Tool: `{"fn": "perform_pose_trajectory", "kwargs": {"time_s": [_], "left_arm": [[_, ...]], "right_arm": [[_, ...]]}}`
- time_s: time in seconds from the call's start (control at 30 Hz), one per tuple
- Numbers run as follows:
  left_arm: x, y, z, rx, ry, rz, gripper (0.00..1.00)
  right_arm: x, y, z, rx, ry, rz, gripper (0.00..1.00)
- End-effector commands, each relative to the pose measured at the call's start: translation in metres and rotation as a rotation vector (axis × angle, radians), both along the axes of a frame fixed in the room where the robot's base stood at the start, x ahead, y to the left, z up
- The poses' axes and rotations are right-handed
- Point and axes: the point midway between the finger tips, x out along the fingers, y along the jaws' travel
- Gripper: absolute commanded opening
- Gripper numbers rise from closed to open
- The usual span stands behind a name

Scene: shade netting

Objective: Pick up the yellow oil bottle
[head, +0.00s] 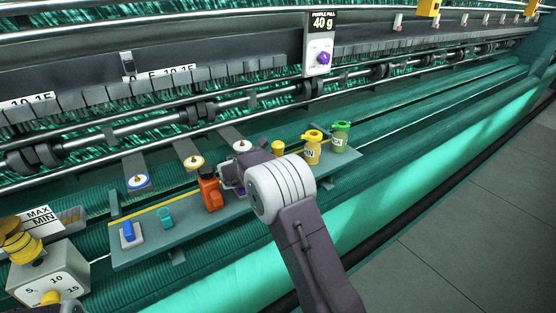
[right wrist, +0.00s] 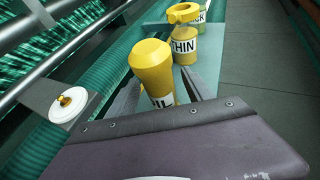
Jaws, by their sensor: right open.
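The yellow oil bottle (head: 278,147) stands on the teal shelf, partly hidden behind my right wrist in the head view. In the right wrist view the bottle (right wrist: 152,68) is upright, with a rounded yellow top and a white label whose letters "IL" show. My right gripper (right wrist: 162,78) is open, with one finger on each side of the bottle's lower part. I cannot tell whether the fingers touch it. In the head view my right wrist hides the fingers.
A yellow jar marked THIN (head: 312,152) and a green-lidded jar (head: 340,138) stand just beyond the bottle. A red-orange bottle (head: 210,190), a teal item (head: 165,217) and a blue item (head: 128,232) are left on the shelf (head: 190,232). Round dials (head: 193,162) and machine rails lie behind.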

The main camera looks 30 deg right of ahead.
Motion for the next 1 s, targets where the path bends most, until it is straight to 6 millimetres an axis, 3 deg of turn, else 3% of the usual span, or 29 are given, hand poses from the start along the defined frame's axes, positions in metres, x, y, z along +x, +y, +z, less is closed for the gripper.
{"fn": "perform_pose_trajectory", "kwargs": {"time_s": [0.03,0.2,0.23,0.57,0.67,0.83,1.0], "left_arm": [[0.0,0.0,0.0,0.0,0.0,0.0,0.36],[0.0,0.0,0.0,0.0,0.0,0.0,0.36],[0.0,0.0,0.0,0.0,0.0,0.0,0.36],[0.0,0.0,0.0,0.0,0.0,0.0,0.36],[0.0,0.0,-0.001,0.0,0.0,0.0,0.36],[0.0,0.0,-0.002,0.0,0.0,0.0,0.36],[0.0,0.0,-0.015,0.0,0.0,0.0,0.36]], "right_arm": [[0.0,0.0,0.0,0.0,0.0,0.0,0.51],[0.0,0.0,0.0,0.0,0.0,0.0,0.04],[0.0,0.0,0.0,0.0,0.0,0.0,0.0],[0.0,0.0,0.002,0.0,0.0,-0.001,0.0],[0.0,0.0,0.012,-0.001,-0.003,-0.001,0.0],[0.0,0.0,0.043,-0.001,-0.006,-0.001,0.0],[-0.039,-0.002,0.063,0.0,-0.005,-0.001,0.0]]}}
